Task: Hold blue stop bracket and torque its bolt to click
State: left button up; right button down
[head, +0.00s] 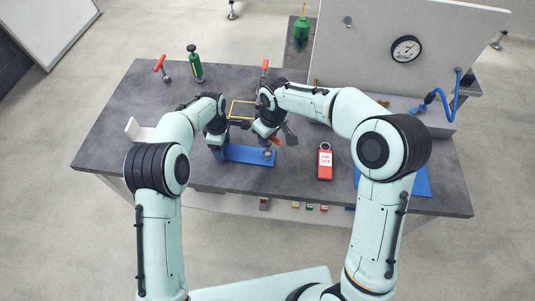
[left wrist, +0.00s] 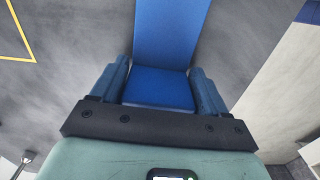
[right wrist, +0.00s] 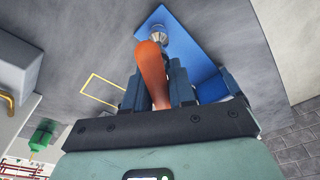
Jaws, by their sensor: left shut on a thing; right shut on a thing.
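The blue stop bracket (head: 245,155) lies as a long flat bar near the table's front edge. My left gripper (head: 217,148) is shut on its left end; the left wrist view shows the blue bracket (left wrist: 163,35) between both fingers. My right gripper (head: 268,133) is shut on an orange-handled tool (right wrist: 152,70), near the bracket's right end. The tool's metal head (right wrist: 158,33) is over the blue bracket (right wrist: 190,45) in the right wrist view. The bolt is hidden or cannot be told from the tool head, so I cannot tell whether they are engaged.
A yellow outline (head: 240,103) marks the table behind. A green bottle (head: 195,67) and red-handled tool (head: 160,64) stand back left. A panel with a gauge (head: 405,49) and blue hose (head: 440,100) bounds the right back.

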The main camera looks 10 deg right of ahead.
jog(key=shift+r, duration=2.05)
pick_arm(q)
jog(key=o, duration=1)
jog(key=shift+r, duration=0.15)
jog(key=shift+r, duration=0.65)
jog(key=shift+o, duration=1.1)
jog(key=c, duration=0.3)
